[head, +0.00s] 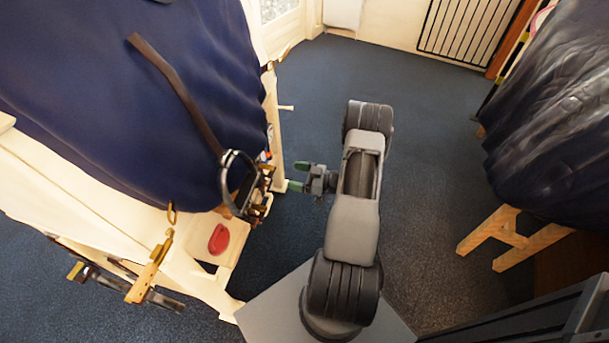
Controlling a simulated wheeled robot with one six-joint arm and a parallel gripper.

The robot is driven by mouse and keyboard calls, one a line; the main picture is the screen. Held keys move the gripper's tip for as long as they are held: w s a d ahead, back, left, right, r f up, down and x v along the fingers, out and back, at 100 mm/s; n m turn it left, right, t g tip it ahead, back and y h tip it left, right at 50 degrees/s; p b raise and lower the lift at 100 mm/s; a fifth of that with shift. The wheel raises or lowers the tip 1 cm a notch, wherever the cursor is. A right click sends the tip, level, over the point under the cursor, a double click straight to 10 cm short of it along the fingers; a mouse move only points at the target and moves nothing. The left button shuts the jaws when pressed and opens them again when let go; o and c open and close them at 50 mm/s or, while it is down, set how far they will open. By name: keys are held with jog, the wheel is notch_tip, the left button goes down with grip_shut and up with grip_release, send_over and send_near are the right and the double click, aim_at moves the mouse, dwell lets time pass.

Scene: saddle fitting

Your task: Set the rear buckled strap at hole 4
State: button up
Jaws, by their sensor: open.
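A brown strap (178,88) lies over the dark blue draped cover (80,90) at the left. It runs down to a dark ring-shaped frame (226,185) at the cover's right edge, beside brass-coloured hardware (264,185). I cannot tell which part is the buckle, or whether this is the rear strap. The holes are too small to make out. My gripper (299,176) is open, with green fingertips pointing left. It is empty and a short way right of the brass hardware, apart from it.
A cream wooden stand (95,205) holds the covered form. A red object (219,239) lies on its low shelf. A brass-coloured clamp (150,272) sticks out at the lower left. Another dark covered form (555,110) stands at the right.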

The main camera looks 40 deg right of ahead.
jog(key=shift+v, duration=1.3)
jog(key=w+r+m+g+h+p, duration=0.1)
jog(key=w+r+h+p, duration=0.3)
jog(key=r, duration=0.6)
jog(key=w+a+r+m+g+h+p, duration=0.1)
jog(key=w+r+h+p, duration=0.3)
jog(key=r, duration=0.6)
jog(key=w+r+m+g+h+p, duration=0.1)
jog(key=w+r+h+p, duration=0.1)
jog(key=r+h+p, duration=0.6)
jog(key=s+a+r+m+g+y+p, duration=0.1)
jog(key=s+a+r+m+p, duration=0.2)
jog(key=r, duration=0.5)
jog(key=s+a+r+m+g+p, duration=0.1)
jog(key=s+a+r+g+p, duration=0.1)
jog(key=s+a+r, duration=0.4)
jog(key=s+a+r+g+y+p, duration=0.1)
jog(key=s+a+r+g+p, duration=0.1)
jog(key=s+a+r, duration=0.2)
jog(key=s+a+r+g+y+p, duration=0.2)
jog(key=s+a+r+p, duration=0.1)
jog(key=s, duration=0.6)
jog(key=shift+s+a+r+m+y, duration=0.35)
jog(key=shift+a+r, duration=0.4)
jog(key=shift+a, duration=0.3)
